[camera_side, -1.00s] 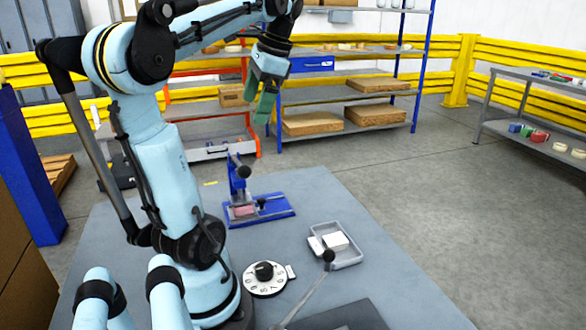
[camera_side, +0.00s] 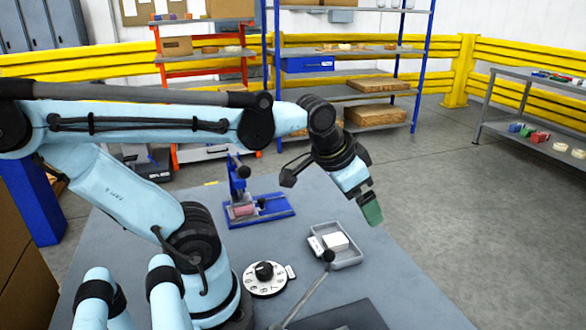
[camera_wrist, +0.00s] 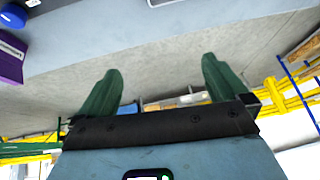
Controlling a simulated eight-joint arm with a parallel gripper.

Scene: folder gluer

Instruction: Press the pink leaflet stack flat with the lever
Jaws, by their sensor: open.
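The pink leaflet stack (camera_side: 244,210) sits on the base of a small blue press (camera_side: 268,208) on the grey table, in the side view. A lever with a black ball knob (camera_side: 243,172) stands at the press's upright. Another lever with a black ball knob (camera_side: 329,255) rises from a dark plate near the table's front; I cannot tell what it works. My gripper (camera_side: 372,212) hangs in the air to the right of the press, apart from it. In the wrist view my two green fingers (camera_wrist: 160,88) are spread with nothing between them.
A grey tray (camera_side: 349,258) with white items stands right of the press. A white numbered dial (camera_side: 265,279) with a black knob lies near my base. A dark plate (camera_side: 345,318) is at the front edge. The table between press and dial looks clear.

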